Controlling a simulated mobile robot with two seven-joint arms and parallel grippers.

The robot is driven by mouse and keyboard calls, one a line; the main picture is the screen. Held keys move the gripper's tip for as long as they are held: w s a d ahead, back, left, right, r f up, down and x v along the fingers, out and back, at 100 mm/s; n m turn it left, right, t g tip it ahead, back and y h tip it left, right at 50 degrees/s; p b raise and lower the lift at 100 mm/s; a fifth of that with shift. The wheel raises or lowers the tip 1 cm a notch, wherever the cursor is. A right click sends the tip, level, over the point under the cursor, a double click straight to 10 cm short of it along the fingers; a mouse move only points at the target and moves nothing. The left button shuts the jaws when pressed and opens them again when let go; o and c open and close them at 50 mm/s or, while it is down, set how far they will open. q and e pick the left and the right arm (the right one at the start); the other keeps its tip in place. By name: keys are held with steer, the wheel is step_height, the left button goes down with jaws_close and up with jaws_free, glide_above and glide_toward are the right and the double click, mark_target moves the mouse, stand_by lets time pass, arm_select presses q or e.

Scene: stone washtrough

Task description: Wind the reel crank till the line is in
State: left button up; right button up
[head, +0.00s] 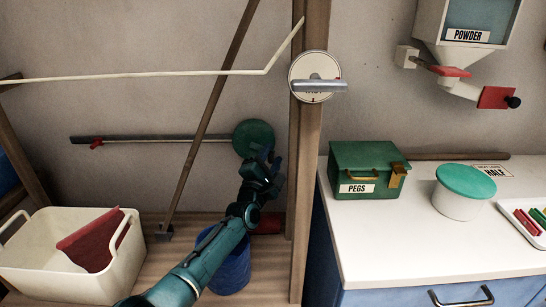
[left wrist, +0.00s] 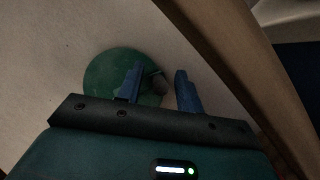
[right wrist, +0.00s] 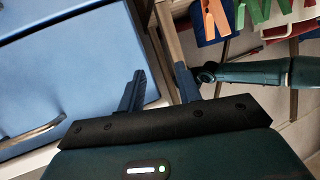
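A pale line (head: 140,75) runs from the left, then bends up to the wooden post (head: 306,170). A round white disc (head: 302,66) with a silver bar (head: 325,86) across it is on the post. Lower left of it, a green disc (head: 253,133) is against the wall; in the left wrist view the green disc (left wrist: 108,78) is behind my fingers, with a small grey part (left wrist: 160,82) between them. I cannot tell which disc is the reel. My left gripper (head: 264,160) is open in front of the green disc. My right gripper (right wrist: 158,80) is open and empty.
A grey rod (head: 150,138) with a red piece lies left of the green disc. A white basket (head: 35,255) and blue bucket (head: 232,272) stand below. Right of the post, a counter (head: 375,235) carries a green pegs box (head: 362,157) and a lidded tub (head: 460,203).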

steer(key=shift+s+f, duration=0.1)
arm_select(q)
steer(key=shift+c, duration=0.8)
jaws_close()
arm_select(e)
steer(key=shift+s+f, duration=0.1)
arm_select(q)
steer(key=shift+a+m, duration=0.15)
steer(key=shift+m, duration=0.15)
